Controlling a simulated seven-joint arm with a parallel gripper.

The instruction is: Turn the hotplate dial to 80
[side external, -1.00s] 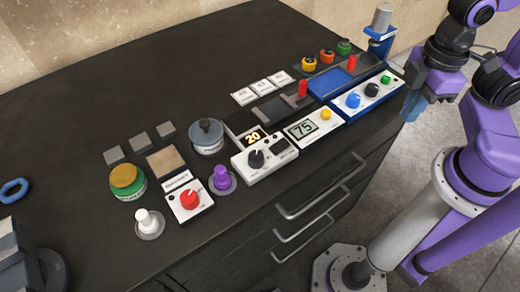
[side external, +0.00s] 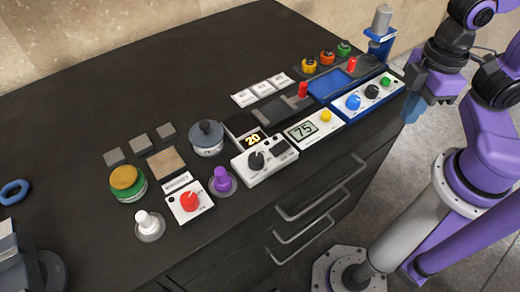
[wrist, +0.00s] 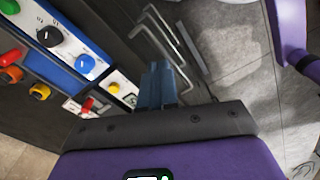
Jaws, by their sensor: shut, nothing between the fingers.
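A white control box (side external: 265,160) stands near the front middle of the black bench in the side view. It carries a black dial (side external: 257,160) with a pale pointer mark. A dark unit behind it has a lit display (side external: 252,139) reading 20. I cannot read a hotplate label on either. My gripper (side external: 412,112) hangs beyond the bench's right edge, well apart from this dial, with its blue fingers pointing down. In the wrist view the fingers (wrist: 157,88) are together and empty. The black dial's scale is too small to read.
A white box with a display reading 75 (side external: 302,130) adjoins on the right. Farther right is a blue-framed panel (side external: 362,98) with several knobs. Drawer handles (side external: 305,205) project from the front.

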